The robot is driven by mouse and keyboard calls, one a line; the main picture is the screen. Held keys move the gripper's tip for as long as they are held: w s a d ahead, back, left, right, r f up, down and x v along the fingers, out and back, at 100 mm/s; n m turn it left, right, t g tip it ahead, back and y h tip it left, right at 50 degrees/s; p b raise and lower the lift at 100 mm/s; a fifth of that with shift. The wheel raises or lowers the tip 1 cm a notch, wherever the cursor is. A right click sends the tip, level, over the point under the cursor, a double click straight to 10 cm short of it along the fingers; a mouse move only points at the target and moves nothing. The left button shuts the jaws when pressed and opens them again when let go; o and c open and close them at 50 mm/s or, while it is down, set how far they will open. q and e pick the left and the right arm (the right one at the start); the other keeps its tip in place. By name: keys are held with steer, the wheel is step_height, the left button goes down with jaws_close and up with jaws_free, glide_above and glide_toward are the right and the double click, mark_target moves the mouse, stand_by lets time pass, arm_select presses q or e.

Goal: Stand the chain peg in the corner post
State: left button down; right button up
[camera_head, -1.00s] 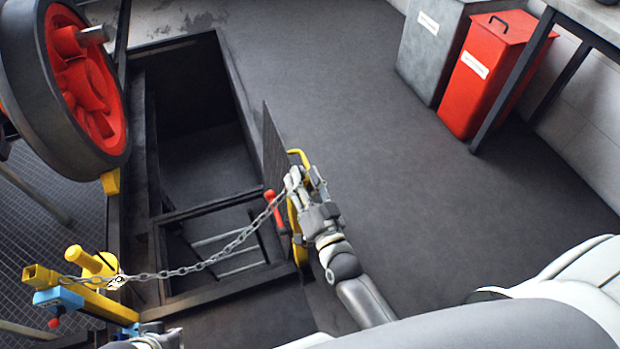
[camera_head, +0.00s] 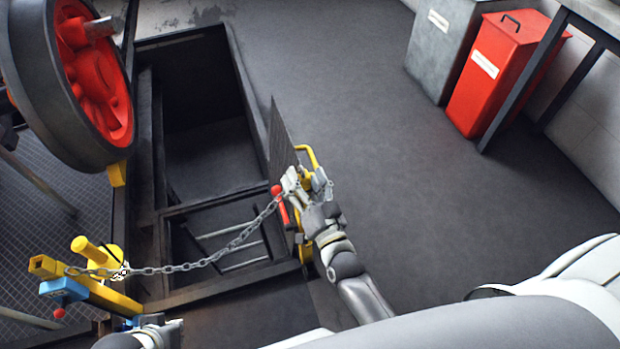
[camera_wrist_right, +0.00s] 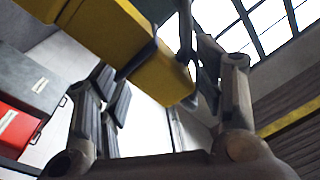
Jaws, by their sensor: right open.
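My right gripper (camera_head: 306,186) is open at the yellow corner post (camera_head: 309,158) on the right side of the pit opening. In the right wrist view the open fingers (camera_wrist_right: 165,85) stand around the end of the yellow post (camera_wrist_right: 165,75), with a dark rod, perhaps the peg (camera_wrist_right: 186,30), beside it. I cannot tell whether the peg sits in the post. The chain (camera_head: 205,263) sags across the pit from a yellow post (camera_head: 95,285) at the left to my right gripper. My left gripper (camera_head: 155,335) is partly cut off at the bottom edge; its jaws are unclear.
The open pit (camera_head: 205,130) lies between the big red wheel (camera_head: 95,75) and the dark upright panel (camera_head: 282,145). A red lever (camera_head: 279,203) is close to my right gripper. A red bin (camera_head: 495,85) and grey bin (camera_head: 437,50) stand farther back.

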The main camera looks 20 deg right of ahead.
steer(key=shift+s, duration=0.2)
arm_select(q)
steer(key=shift+s+a+f, duration=0.15)
steer(key=shift+a, duration=0.1)
arm_select(e)
steer(key=s+d, duration=0.1)
steer(key=s, duration=1)
steer(key=shift+s+f+y, duration=0.25)
steer(key=shift+f+y, duration=0.05)
steer(key=shift+f, duration=0.15)
arm_select(q)
steer(key=shift+w+d, duration=0.2)
steer(key=shift+d, duration=0.2)
arm_select(e)
steer(key=shift+w, duration=0.2)
